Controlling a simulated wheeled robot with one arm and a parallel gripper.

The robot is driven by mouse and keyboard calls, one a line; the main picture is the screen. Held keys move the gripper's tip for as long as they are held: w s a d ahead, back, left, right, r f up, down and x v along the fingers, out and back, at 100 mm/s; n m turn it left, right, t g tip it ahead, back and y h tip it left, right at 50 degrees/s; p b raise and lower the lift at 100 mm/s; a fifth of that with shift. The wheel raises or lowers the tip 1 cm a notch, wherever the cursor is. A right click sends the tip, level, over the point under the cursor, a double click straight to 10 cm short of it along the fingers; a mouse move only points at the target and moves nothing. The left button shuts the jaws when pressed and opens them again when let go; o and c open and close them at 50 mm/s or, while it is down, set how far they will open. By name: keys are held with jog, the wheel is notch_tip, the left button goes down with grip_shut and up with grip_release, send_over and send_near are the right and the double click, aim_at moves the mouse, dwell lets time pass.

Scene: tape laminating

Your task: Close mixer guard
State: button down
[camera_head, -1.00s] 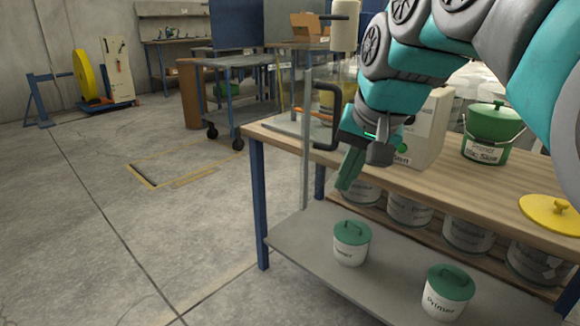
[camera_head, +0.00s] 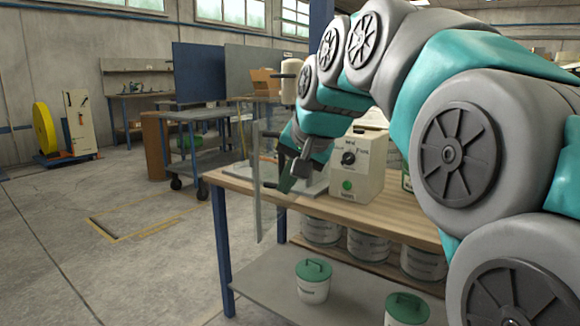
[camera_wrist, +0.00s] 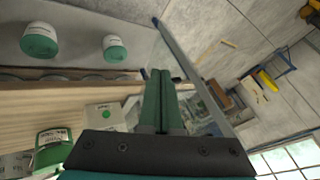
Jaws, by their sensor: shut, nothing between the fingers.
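The mixer guard (camera_head: 265,215) is a clear, upright panel with a dark handle, standing at the left end of the workbench in the head view. The panel stands swung out past the bench's front edge. My gripper (camera_head: 284,188) is shut and empty, with its green fingers pointing down just right of the panel, close to the handle. Whether it touches the guard cannot be told. The mixer's cream control box (camera_head: 356,168) has a black knob and a green button. My arm partly hides the mixer. In the wrist view my gripper (camera_wrist: 160,73) shows its fingers together, beside a long grey edge, likely the guard.
The wooden workbench (camera_head: 400,222) has white tubs below and a lower grey shelf (camera_head: 270,295) with green-lidded pots (camera_head: 313,281). A wheeled cart (camera_head: 200,150) stands behind to the left. The floor left of the bench is clear.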

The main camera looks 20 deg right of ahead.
aim_at(259, 199)
jog(key=shift+w+a+f, duration=0.25)
jog(key=shift+w+a, duration=0.3)
jog(key=shift+w, duration=0.05)
jog(key=shift+w+a+f, duration=0.3)
jog(key=shift+w+a, duration=0.25)
jog(key=shift+w, duration=0.1)
jog(key=shift+w+a+f, duration=0.25)
jog(key=shift+w+a, duration=0.3)
jog(key=shift+w, duration=0.05)
